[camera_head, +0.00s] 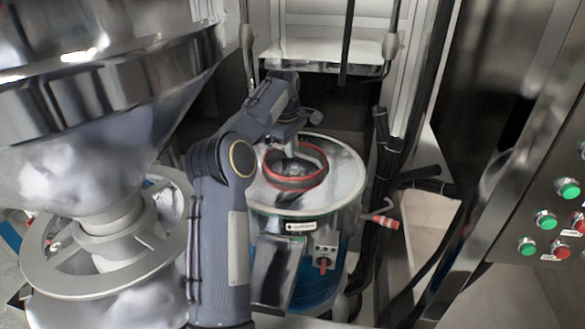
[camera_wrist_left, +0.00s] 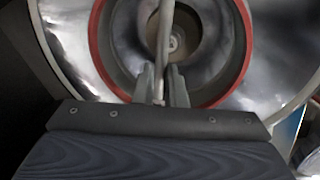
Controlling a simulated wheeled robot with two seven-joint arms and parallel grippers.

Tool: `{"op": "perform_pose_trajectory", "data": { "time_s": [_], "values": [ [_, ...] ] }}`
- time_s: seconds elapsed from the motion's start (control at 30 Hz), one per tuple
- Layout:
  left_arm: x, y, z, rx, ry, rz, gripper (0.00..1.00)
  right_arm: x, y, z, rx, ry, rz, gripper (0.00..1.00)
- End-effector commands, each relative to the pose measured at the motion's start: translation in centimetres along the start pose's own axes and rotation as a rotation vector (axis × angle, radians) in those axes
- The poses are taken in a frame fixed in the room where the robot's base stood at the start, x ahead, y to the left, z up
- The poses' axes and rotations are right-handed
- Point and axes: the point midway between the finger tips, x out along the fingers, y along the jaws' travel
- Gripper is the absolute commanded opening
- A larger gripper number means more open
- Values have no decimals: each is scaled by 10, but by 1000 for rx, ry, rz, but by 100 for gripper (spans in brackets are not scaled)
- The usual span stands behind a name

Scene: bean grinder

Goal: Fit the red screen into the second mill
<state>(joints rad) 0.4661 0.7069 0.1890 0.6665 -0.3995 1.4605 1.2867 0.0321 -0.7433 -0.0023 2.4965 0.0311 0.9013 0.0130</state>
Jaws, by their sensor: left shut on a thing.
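The red screen (camera_head: 296,188) is a red ring at the round opening in the top of a drum-shaped mill (camera_head: 345,178) with a metal lid and blue lower body. In the left wrist view, the red ring (camera_wrist_left: 246,48) surrounds a dark, stepped metal opening, and a thin grey bar (camera_wrist_left: 165,40) crosses it. My left gripper (camera_head: 291,150) is over the opening, and its fingers (camera_wrist_left: 163,88) are shut on that bar. The ring looks roughly centred on the opening. I cannot tell whether it rests fully in the mill or hovers slightly above. My right gripper is not in view.
A large metal hopper (camera_head: 90,130) on a ringed base stands close at the left. Black cables and a red-striped handle (camera_head: 385,222) are right of the mill. A panel with green and red buttons (camera_head: 545,220) is at the far right. A metal box (camera_head: 325,57) stands behind.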

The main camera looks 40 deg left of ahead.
Motion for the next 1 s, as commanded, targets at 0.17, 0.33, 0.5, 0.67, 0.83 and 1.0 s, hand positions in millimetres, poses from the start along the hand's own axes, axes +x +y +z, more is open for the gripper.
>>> {"op": "perform_pose_trajectory", "data": {
  "time_s": [0.17, 0.33, 0.5, 0.67, 0.83, 1.0],
  "values": [
    [18, -4, -1, -2, 1, 1, 0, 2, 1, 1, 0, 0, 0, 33],
    [41, -9, -1, -1, 0, 0, 0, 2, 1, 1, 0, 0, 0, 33],
    [51, -10, 0, -1, 1, 4, 0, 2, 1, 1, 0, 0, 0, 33],
    [51, -10, 0, -1, 2, 4, 0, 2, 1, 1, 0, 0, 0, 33],
    [52, -10, 0, -1, 1, 2, 29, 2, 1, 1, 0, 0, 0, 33],
    [52, -10, 0, -1, 0, 1, 33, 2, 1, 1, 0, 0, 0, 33]
  ]
}}
